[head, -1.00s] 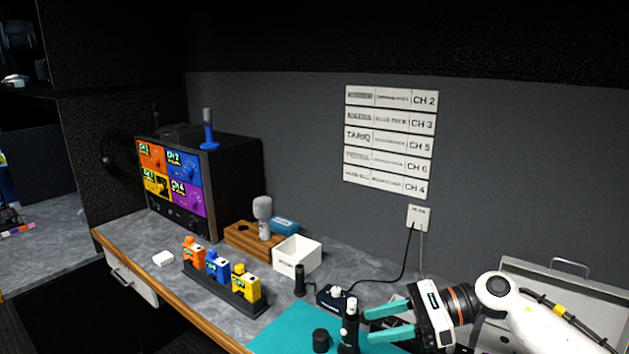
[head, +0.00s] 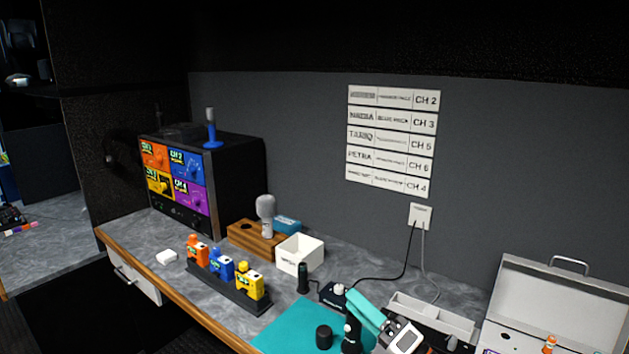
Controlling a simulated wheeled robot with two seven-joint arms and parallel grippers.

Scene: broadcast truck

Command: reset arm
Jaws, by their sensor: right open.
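My right gripper (head: 358,308) is at the bottom of the head view, right of centre. Its teal fingers point up and left, and its white and black body (head: 405,337) is cut by the lower edge. The jaws are open. A black upright item (head: 351,337) stands on the teal mat (head: 285,331) right beside the fingers in the picture. I cannot tell whether they touch. My left gripper is out of the picture.
A short black cylinder (head: 324,337) is on the mat. A rack (head: 228,286) holds orange, blue and yellow packs. A white box (head: 300,254), a wooden block (head: 252,238) with a microphone (head: 266,212), and an open case (head: 560,300) stand around.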

